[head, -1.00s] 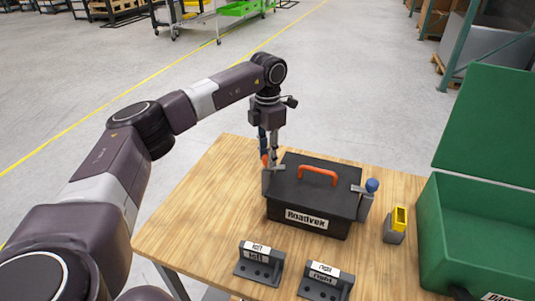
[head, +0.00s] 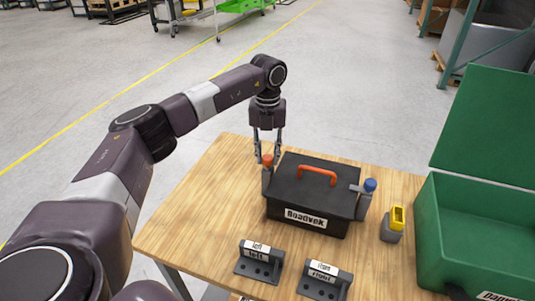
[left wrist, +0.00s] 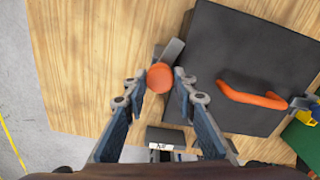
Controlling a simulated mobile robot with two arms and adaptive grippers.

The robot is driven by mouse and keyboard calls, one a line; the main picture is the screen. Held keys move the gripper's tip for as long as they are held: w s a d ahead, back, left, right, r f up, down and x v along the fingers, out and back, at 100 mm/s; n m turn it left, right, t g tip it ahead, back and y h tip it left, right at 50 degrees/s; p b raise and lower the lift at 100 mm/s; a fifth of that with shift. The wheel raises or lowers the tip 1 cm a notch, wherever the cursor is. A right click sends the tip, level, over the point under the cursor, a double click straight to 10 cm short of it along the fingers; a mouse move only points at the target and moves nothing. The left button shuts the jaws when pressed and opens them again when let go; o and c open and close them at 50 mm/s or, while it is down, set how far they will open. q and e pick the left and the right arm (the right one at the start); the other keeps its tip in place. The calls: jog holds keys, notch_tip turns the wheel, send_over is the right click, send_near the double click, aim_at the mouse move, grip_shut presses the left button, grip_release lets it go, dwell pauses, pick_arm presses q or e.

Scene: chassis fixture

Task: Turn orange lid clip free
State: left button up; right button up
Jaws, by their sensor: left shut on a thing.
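The black box (head: 305,195) with an orange handle (head: 317,174) stands on the wooden table. The orange lid clip (head: 268,160) is at the box's left side. My left gripper (head: 267,154) points down over it, shut on its round knob. In the left wrist view, the orange knob (left wrist: 160,77) sits between the fingertips. The clip's grey tab (left wrist: 172,52) points up the picture, roughly along the box's left edge. A blue clip (head: 371,185) is at the box's right side, its grey tab reaching over the lid. My right gripper is not in view.
Two dark labelled brackets (head: 260,262) (head: 325,280) stand at the table's front. A yellow-and-grey object (head: 393,224) stands right of the box. A large open green case (head: 440,240) is at the right. The table left of the box is clear.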

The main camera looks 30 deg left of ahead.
aim_at(268, 157)
pick_arm(q)
jog(key=shift+w+r+n, duration=0.15)
jog(key=shift+n, duration=1.55)
jog(key=shift+a, duration=0.1)
jog(key=o, duration=1.2)
jog(key=shift+c, duration=0.2)
notch_tip(268, 157, up, 12)
